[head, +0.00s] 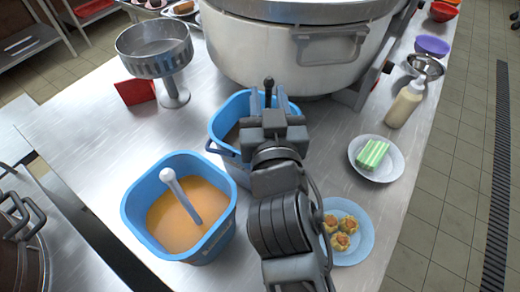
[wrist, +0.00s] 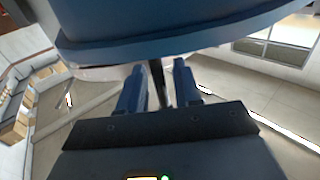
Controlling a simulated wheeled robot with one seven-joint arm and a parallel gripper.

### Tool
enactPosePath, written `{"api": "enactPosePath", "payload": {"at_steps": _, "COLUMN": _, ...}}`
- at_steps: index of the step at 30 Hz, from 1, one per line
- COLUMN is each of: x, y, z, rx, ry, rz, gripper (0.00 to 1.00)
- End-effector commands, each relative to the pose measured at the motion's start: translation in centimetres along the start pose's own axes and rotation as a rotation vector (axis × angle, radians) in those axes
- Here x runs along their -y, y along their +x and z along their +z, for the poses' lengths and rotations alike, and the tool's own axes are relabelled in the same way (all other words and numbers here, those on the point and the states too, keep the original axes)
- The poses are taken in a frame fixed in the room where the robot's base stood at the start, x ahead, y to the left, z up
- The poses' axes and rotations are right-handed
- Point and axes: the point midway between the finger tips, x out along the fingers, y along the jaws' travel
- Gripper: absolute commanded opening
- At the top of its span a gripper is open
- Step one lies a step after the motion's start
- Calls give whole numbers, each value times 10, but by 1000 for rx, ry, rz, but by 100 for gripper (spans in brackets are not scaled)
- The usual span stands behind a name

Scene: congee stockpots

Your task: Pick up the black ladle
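The black ladle's upright handle (head: 268,84) shows at the back blue container (head: 224,118) in the head view. Its bowl is hidden. My gripper (head: 268,102) is over this container, with one finger on each side of the handle. In the wrist view the dark handle (wrist: 157,82) stands between the two fingers of my gripper (wrist: 158,85), with gaps on both sides. My gripper is open. A blue surface, likely the container, fills the top of the wrist view.
A front blue container (head: 133,207) holds orange congee and a pale-handled ladle (head: 182,195). A large stockpot (head: 255,52) stands behind. A plate with a green-striped item (head: 374,154), a snack plate (head: 358,250) and a bottle (head: 405,104) are right.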

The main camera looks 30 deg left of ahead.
Motion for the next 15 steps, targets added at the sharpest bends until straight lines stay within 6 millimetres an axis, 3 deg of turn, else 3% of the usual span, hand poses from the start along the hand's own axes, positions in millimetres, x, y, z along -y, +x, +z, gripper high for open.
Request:
{"api": "enactPosePath", "payload": {"at_steps": 10, "x": 0, "y": 0, "z": 0, "rx": 0, "ry": 0, "rz": 0, "gripper": 0}}
{"api": "enactPosePath", "payload": {"at_steps": 15, "x": 0, "y": 0, "z": 0, "rx": 0, "ry": 0, "rz": 0, "gripper": 0}}
